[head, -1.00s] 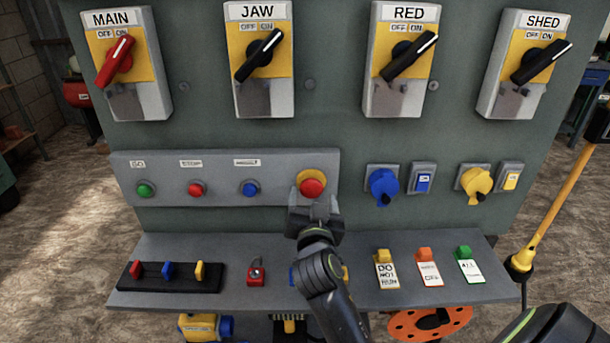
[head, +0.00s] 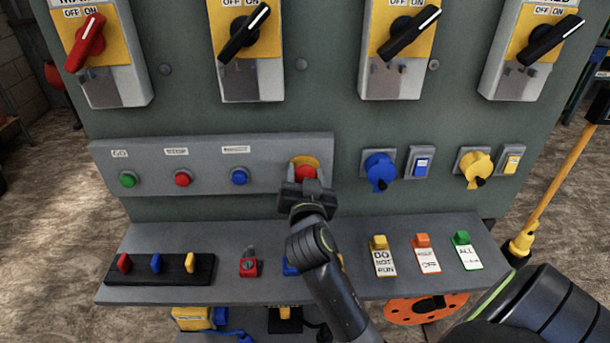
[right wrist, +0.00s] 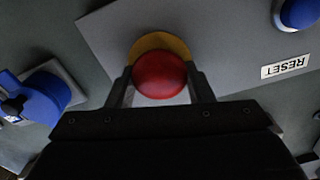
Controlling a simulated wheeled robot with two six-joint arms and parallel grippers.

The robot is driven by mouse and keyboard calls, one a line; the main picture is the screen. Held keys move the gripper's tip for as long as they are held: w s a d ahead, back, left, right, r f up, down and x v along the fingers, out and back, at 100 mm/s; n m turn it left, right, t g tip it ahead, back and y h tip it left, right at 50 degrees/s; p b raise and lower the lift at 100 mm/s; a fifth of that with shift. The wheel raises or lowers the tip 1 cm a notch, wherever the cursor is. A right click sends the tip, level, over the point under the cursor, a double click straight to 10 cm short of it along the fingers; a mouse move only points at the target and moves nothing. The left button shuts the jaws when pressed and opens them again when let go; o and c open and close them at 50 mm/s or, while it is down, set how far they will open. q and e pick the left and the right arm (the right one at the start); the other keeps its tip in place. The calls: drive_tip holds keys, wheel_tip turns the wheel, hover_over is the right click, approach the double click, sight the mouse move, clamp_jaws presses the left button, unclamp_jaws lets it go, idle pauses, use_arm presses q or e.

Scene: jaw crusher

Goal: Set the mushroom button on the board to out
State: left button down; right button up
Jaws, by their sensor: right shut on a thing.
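The red mushroom button (head: 305,172) with its yellow collar sits at the right end of the grey button strip on the board. In the right wrist view the red cap (right wrist: 159,75) lies between my two fingers, in front of the yellow collar (right wrist: 160,46). My right gripper (head: 305,187) is shut on the cap from the front and hides its lower part. It also shows in the right wrist view (right wrist: 160,90). Whether the button stands in or out I cannot tell. My left gripper is not in view.
Green (head: 128,179), red (head: 183,179) and blue (head: 239,177) buttons sit left on the strip. A blue socket (head: 380,170) is to the right. Below, a grey shelf (head: 230,290) carries padlocks and tags. Rotary switches (head: 244,35) line the board above.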

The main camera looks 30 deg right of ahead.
drive_tip(key=shift+c, duration=0.7)
drive_tip(key=shift+s+a, duration=0.3)
drive_tip(key=shift+s, duration=0.3)
drive_tip(key=o, duration=1.4)
drive_tip(key=shift+a, duration=0.1)
